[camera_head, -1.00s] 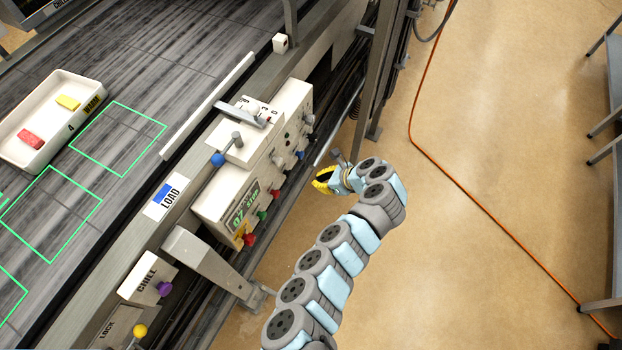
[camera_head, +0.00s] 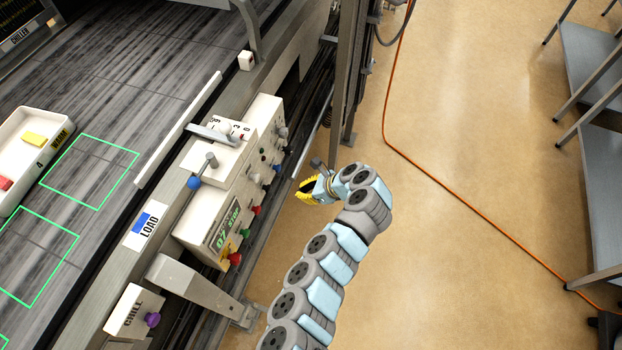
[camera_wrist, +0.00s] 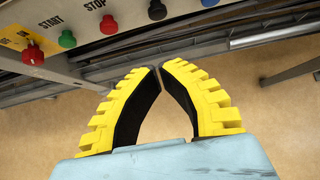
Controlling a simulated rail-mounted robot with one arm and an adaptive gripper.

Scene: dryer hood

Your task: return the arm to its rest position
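My arm, with grey joints and pale blue covers, reaches up from the bottom of the head view. My gripper (camera_head: 300,196) is at its far end, to the right of the control box (camera_head: 228,190) and over the floor side. In the wrist view the two yellow toothed fingers of my gripper (camera_wrist: 158,68) arch together. Their tips almost meet, with nothing between them. Several coloured buttons on the control box front (camera_wrist: 85,20) show beyond the fingertips.
A conveyor bed (camera_head: 120,75) with green outlined squares lies left. A white tray (camera_head: 38,118) holds a red and a yellow block. A metal post (camera_head: 346,80) stands just beyond my gripper. Open floor (camera_head: 460,270) lies right, with an orange cable (camera_head: 450,182) and grey shelving (camera_head: 590,80).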

